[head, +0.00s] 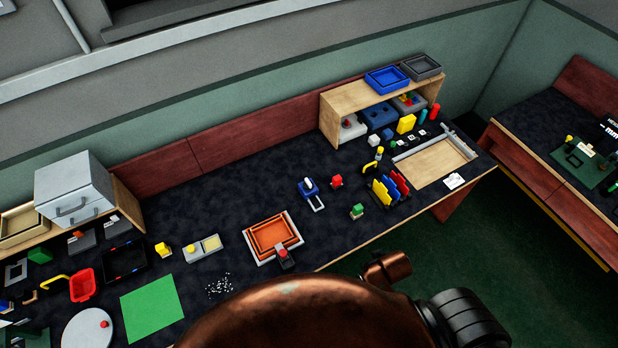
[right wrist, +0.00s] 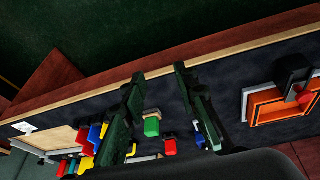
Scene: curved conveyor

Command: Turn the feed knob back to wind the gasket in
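An orange gasket track (head: 270,235) lies in a pale square frame near the front edge of the table, in the middle of the head view. A dark block with a red knob (head: 283,251) sits at the frame's near right corner. In the right wrist view the orange track (right wrist: 262,104) and the red knob (right wrist: 304,96) on its dark block are at the right edge, apart from my gripper. My right gripper (right wrist: 158,75) is open, with nothing between its fingers. The knob's turn angle is too small to read. My left gripper is out of view.
A green block (head: 357,211), a red block (head: 337,181) and a blue device (head: 309,189) stand right of the frame. Further right are a rack of coloured plates (head: 381,191) and a wooden tray (head: 432,164). Dark tabletop is clear behind the frame.

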